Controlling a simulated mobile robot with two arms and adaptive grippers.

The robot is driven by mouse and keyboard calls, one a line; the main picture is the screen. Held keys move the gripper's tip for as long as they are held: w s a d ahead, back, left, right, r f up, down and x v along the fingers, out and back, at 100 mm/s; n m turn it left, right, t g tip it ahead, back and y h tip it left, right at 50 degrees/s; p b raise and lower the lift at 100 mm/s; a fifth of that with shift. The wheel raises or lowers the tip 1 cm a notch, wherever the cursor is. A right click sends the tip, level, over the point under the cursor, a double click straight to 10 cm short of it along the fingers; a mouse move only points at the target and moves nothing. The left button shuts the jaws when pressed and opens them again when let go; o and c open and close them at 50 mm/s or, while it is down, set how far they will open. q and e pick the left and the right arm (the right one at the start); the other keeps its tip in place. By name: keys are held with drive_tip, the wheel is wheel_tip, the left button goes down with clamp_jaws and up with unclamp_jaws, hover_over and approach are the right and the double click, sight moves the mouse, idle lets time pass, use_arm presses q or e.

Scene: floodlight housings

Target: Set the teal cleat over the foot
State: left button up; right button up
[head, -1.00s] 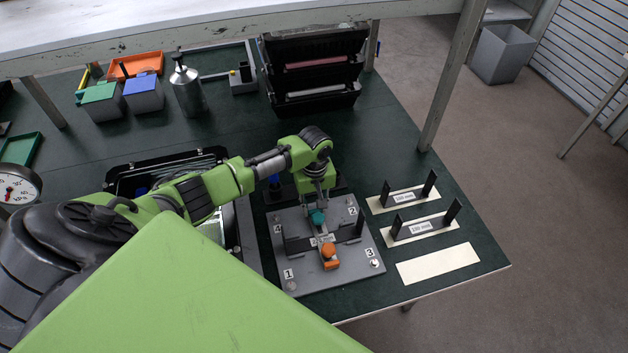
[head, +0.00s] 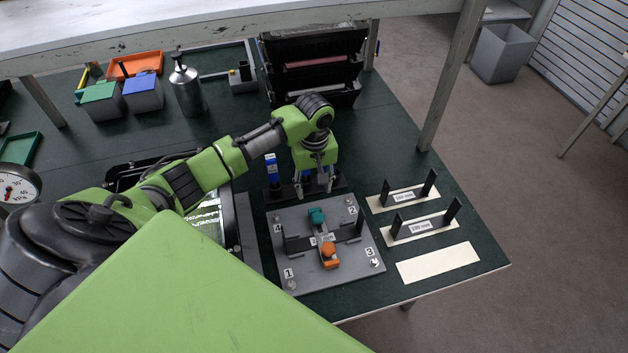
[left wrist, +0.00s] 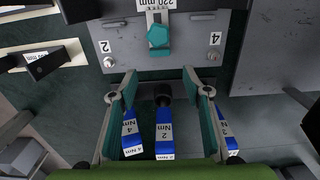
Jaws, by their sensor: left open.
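The teal cleat (head: 316,216) sits at the far end of a light bar on the grey fixture plate (head: 300,270), between corner labels 2 and 4. It also shows in the left wrist view (left wrist: 158,36), at the top middle. The foot under it is mostly hidden; I cannot tell how closely the cleat seats on it. An orange cleat (head: 329,252) is at the bar's near end. My left gripper (head: 314,190) is open and empty, just beyond the plate's far edge and apart from the teal cleat. In the left wrist view its fingers (left wrist: 160,90) stand wide apart.
Blue drivers marked in Nm (left wrist: 165,133) stand in a black rack (head: 340,184) close to my left gripper. Black uprights (head: 350,228) rise from the plate. Gauge stands (head: 420,228) and a bare cream strip (head: 438,264) lie to the right. A glossy-faced housing (head: 210,212) is left.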

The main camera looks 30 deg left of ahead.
use_arm(q)
drive_tip(key=shift+r, duration=1.5)
drive_tip(key=shift+d, duration=0.1)
